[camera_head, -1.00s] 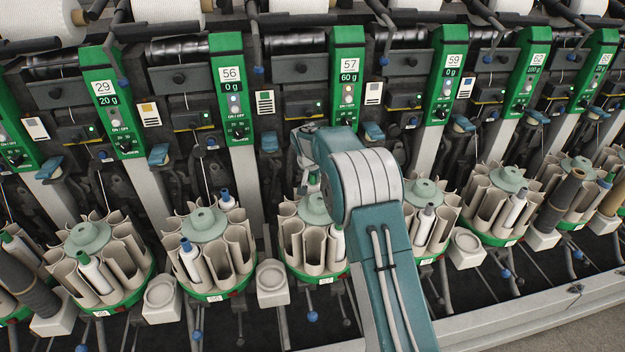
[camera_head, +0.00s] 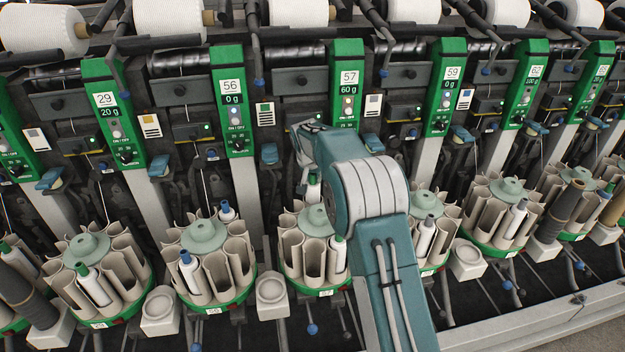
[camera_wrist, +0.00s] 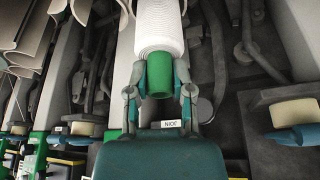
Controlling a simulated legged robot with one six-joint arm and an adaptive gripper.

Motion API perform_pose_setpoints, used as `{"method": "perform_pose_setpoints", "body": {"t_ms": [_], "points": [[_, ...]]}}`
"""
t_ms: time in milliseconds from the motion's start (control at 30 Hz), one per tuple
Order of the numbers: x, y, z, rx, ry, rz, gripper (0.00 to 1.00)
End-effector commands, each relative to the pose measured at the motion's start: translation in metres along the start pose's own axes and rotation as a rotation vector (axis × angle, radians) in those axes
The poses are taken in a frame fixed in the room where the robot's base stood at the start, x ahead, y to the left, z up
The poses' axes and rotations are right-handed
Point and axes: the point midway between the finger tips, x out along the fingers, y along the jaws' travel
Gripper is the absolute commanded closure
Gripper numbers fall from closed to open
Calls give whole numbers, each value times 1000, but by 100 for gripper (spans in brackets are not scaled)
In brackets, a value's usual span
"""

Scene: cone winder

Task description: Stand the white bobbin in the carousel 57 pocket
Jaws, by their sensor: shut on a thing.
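My gripper (camera_wrist: 160,92) is shut on the green end of the white bobbin (camera_wrist: 160,30) in the wrist view; its white body points away from the jaws. The carousel has beige open pockets around a pale green hub and stands below the green 57 panel (camera_head: 349,77). My forearm covers its right side. I cannot tell whether the bobbin's lower end is inside a pocket.
Another green-topped white bobbin (camera_head: 338,245) stands at the right front of carousel 57. Carousel 56 (camera_head: 203,238) is to the left, with blue-topped bobbins. A beige box (camera_head: 271,294) sits between them. Grey machine uprights and dark mechanisms stand close behind.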

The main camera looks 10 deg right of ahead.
Motion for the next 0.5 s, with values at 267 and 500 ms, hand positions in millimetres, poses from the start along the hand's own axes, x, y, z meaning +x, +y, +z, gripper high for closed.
{"method": "perform_pose_setpoints", "body": {"t_ms": [267,500], "points": [[-19,0,-8,1,2,-1,100],[-34,0,-14,1,2,-2,100]]}}
